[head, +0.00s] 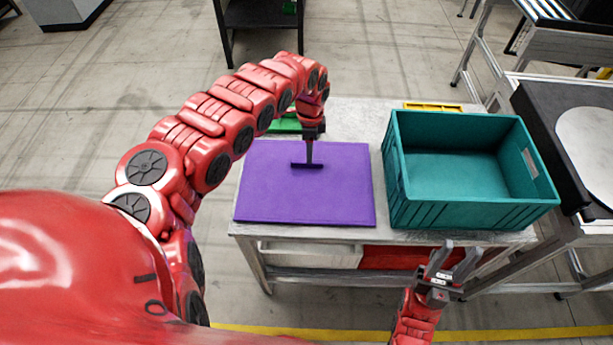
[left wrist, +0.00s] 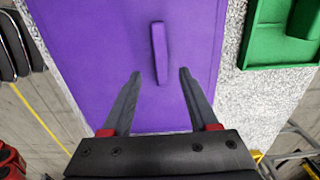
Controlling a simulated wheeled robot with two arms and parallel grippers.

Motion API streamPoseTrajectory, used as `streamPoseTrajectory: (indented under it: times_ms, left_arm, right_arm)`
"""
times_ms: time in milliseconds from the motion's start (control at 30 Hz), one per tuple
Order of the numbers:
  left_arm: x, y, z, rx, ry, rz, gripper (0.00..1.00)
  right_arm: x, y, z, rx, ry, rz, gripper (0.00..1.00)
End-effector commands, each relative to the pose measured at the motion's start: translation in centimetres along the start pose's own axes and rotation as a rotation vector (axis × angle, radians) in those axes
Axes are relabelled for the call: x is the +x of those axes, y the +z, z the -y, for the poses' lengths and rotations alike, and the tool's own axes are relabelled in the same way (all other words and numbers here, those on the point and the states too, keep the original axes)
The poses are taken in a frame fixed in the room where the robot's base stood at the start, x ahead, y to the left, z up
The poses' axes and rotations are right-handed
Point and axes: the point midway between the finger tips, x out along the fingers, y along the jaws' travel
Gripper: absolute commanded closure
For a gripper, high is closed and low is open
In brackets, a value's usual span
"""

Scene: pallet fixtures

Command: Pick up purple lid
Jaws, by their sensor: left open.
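The purple lid (head: 341,192) is a flat square panel lying on the left part of the table, with a raised bar handle in its middle. In the left wrist view the lid (left wrist: 110,60) fills the centre and its handle (left wrist: 158,53) stands just ahead of the fingertips. My left gripper (head: 308,163) is over the lid at the handle. In the left wrist view the left gripper (left wrist: 160,73) is open, with the handle in line with the gap between its fingers. My right gripper (head: 456,257) is open and empty in front of the table's front edge.
A teal crate (head: 470,215), empty inside, stands right of the lid on the grey table (head: 365,115). A green object (head: 285,125) lies behind the lid, partly hidden by my left arm; it also shows in the left wrist view (left wrist: 262,45). A yellow item (head: 433,106) is behind the crate.

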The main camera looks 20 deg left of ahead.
Motion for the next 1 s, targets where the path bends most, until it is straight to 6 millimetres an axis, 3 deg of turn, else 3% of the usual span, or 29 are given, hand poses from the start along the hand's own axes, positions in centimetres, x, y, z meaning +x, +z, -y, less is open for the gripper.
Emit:
streamPoseTrajectory:
  times_ms: [433,767,1000]
  left_arm:
    - [4.6,0.6,0.1,0.000,0.003,-0.002,0.40]
    - [5.2,0.8,0.2,0.001,0.000,0.001,0.40]
    - [5.2,0.8,0.2,0.000,0.000,0.001,0.80]
  right_arm:
    - [1.9,-0.3,-0.1,0.000,0.000,0.000,0.60]
    - [1.9,-0.3,-0.1,0.000,0.000,0.000,0.60]
    - [1.9,-0.3,-0.1,0.000,0.000,0.000,0.60]
